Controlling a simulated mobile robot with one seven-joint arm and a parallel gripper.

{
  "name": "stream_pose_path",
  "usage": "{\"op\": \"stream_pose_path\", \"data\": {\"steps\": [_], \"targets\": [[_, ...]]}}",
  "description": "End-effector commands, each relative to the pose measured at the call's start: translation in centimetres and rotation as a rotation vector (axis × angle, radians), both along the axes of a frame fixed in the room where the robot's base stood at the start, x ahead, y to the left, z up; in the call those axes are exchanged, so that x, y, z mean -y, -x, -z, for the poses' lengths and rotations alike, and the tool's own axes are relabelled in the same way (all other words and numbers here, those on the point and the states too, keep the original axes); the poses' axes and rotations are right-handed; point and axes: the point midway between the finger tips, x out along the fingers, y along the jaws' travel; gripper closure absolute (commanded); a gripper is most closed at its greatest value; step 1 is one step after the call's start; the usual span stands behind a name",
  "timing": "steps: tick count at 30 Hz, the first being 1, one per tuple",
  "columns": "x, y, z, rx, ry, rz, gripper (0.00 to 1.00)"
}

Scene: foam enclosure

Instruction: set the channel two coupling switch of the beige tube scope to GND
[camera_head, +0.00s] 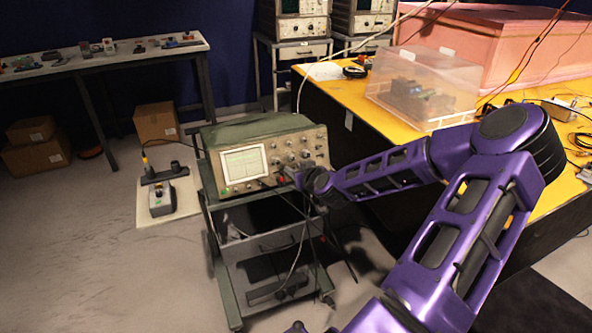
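The beige-green tube scope (265,155) stands on top of a cart in the middle of the picture. Its lit screen (243,164) is on the left of its front face, and several knobs (305,152) are on the right. My purple arm reaches in from the right, and its end with my gripper (290,174) is at the lower right of the scope's front panel. The fingers are too small and dark to read, and I cannot tell whether they touch the panel. The channel two coupling switch cannot be made out; the arm's end covers part of the lower panel.
The cart (262,245) has cables hanging down its front and right side. A yellow-topped bench (345,88) on the right carries a clear plastic bin (425,92) and pink foam (490,45). Cardboard boxes (157,122) and a small device (161,200) are at left. Floor at lower left is clear.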

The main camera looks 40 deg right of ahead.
Motion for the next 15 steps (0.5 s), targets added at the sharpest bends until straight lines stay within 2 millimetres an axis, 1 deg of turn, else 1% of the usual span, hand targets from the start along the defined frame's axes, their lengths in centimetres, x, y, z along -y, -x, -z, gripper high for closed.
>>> {"op": "stream_pose_path", "data": {"steps": [10, 13, 15], "targets": [[0.0, 0.2, -0.1, 0.0, 0.0, 0.001, 0.6], [-0.1, 0.9, -0.5, 0.0, 0.002, 0.001, 0.6], [-0.3, 1.9, -0.9, -0.001, 0.002, 0.002, 0.6]]}}
